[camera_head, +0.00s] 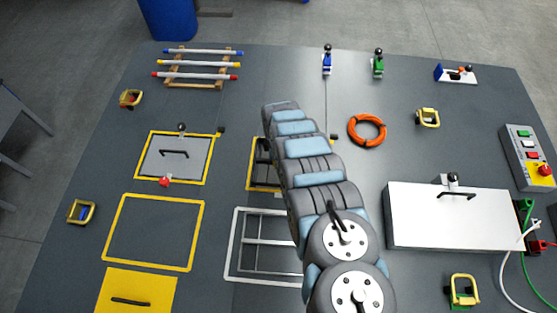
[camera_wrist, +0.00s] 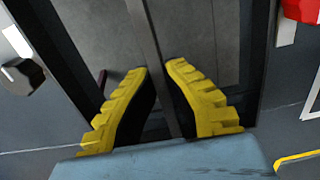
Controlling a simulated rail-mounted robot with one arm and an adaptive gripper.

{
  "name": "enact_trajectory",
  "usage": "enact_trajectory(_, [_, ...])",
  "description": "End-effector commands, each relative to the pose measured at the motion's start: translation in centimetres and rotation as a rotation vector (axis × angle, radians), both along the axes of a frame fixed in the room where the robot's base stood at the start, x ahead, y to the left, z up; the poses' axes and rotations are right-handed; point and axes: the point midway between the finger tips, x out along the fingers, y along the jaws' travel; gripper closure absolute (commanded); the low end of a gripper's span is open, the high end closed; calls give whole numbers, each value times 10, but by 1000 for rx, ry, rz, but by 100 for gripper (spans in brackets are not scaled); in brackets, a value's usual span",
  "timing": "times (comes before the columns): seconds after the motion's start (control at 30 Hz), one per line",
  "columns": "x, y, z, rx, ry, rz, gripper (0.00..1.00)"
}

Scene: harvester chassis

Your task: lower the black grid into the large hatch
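In the wrist view my gripper (camera_wrist: 157,68) has its two yellow ridged fingers on either side of a thin dark bar of the black grid (camera_wrist: 141,15). The fingertips close in on the bar from both sides, with no clear gap. The grid's dark outer frame (camera_wrist: 254,60) runs along the right, and grey floor shows through it. In the head view my arm hides the gripper. Dark bars (camera_head: 263,160) show inside a yellow-edged square left of the arm. Nearer, a white-edged rectangular opening (camera_head: 233,243) with bars below is partly covered by the arm; I cannot tell which opening is the large hatch.
Left of the arm lie a grey lid (camera_head: 185,165) with a handle, a yellow outline (camera_head: 198,235) and a yellow panel (camera_head: 150,285). To the right are an orange ring (camera_head: 367,145), a white box (camera_head: 430,225) and a button panel (camera_head: 525,155). A rod rack (camera_head: 175,83) stands at the back left.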

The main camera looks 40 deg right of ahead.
Motion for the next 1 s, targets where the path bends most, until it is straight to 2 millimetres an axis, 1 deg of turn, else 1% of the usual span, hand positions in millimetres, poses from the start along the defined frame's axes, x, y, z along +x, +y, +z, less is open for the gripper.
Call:
enact_trajectory(0.8, [2, -1, -24, -2, -2, 0, 100])
enact_trajectory(1.0, [2, -1, -25, -2, -2, 0, 100])
